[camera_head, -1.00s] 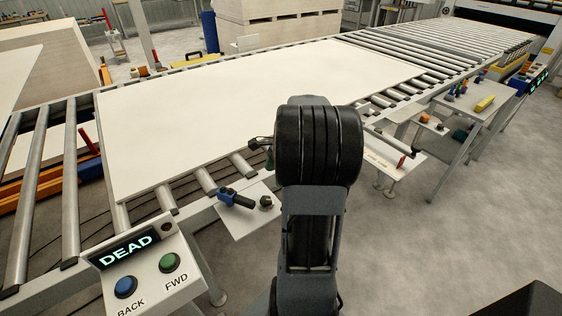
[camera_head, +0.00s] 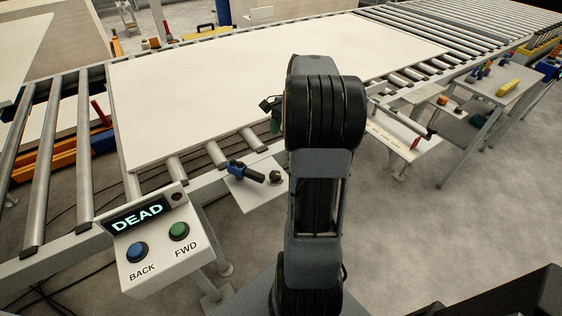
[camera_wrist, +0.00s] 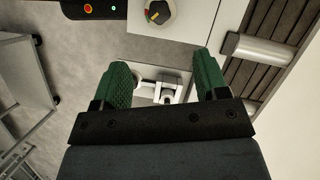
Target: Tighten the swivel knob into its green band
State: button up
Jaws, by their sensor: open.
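In the wrist view a round dark knob (camera_wrist: 161,11) sits at the top edge, partly cut off, with small green, yellow and red-orange patches on its left side. It stands on a pale plate (camera_wrist: 193,22). My gripper (camera_wrist: 163,74) is open, its two green pads apart and nothing held; in the picture the knob lies above the pads, clear of them. A white and grey fitting (camera_wrist: 166,91) shows between the pads, lower part hidden by my gripper. In the head view my gripper is mostly hidden behind my arm. Which knob there matches is unclear.
A roller conveyor (camera_head: 40,190) carries a large white board (camera_head: 250,80). A blue-handled fitting (camera_head: 246,172) and a small dark knob (camera_head: 275,178) stand on a side plate. The DEAD control box (camera_head: 150,240) is at lower left.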

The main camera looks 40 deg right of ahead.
aim_at(275, 173)
jog(key=a+f+n, duration=0.1)
jog(key=f, duration=0.3)
jog(key=a+f+n+g+b, duration=0.1)
jog(key=a+f, duration=0.1)
jog(key=f, duration=0.2)
jog(key=s+a+f+n+b, duration=0.1)
jog(key=f, duration=0.3)
jog(key=shift+a+f+n, duration=0.3)
jog(key=shift+a+f, duration=0.05)
jog(key=shift+f, duration=0.05)
